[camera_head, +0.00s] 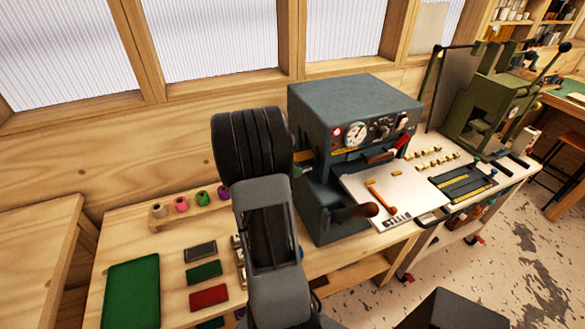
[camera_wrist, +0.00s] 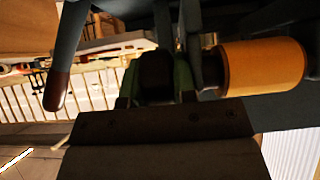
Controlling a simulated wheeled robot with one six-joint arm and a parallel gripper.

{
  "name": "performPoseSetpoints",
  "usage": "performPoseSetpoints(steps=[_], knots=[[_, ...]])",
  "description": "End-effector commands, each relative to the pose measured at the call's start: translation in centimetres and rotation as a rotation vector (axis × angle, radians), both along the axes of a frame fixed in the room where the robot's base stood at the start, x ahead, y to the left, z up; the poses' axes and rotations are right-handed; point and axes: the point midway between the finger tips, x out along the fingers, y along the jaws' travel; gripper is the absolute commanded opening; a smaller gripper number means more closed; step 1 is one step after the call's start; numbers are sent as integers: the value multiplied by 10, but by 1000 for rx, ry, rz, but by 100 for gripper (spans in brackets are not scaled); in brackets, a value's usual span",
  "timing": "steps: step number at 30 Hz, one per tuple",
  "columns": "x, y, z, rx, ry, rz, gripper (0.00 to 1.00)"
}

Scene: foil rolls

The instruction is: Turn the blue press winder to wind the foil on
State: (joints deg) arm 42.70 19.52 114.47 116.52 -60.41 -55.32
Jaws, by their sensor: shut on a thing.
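The blue press (camera_head: 355,100) is a blue-grey machine with a dial on its front, standing on the bench right of my arm. In the wrist view, my gripper (camera_wrist: 158,82) is shut on a dark knob (camera_wrist: 157,68), which appears to be the winder. A green finger shows on each side of the knob. A gold-orange foil roll (camera_wrist: 262,66) sits just right of the gripper, on the press.
A brown-tipped lever (camera_head: 367,210) projects from the press front; its tip also shows in the wrist view (camera_wrist: 57,92). Coloured rolls (camera_head: 181,204) stand on a rack at left, near a green mat (camera_head: 132,290).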

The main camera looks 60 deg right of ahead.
Motion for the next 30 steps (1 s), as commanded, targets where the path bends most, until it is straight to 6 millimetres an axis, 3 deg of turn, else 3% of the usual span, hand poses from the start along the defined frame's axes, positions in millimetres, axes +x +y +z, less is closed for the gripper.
performPoseSetpoints(steps=[7,8,15,25,30], knots=[[1,0,-1,0,-3,0,2],[1,0,-1,0,-3,0,28],[0,0,-1,0,-2,0,51],[3,3,3,-2,-2,2,51],[15,19,18,-3,-4,3,51]])
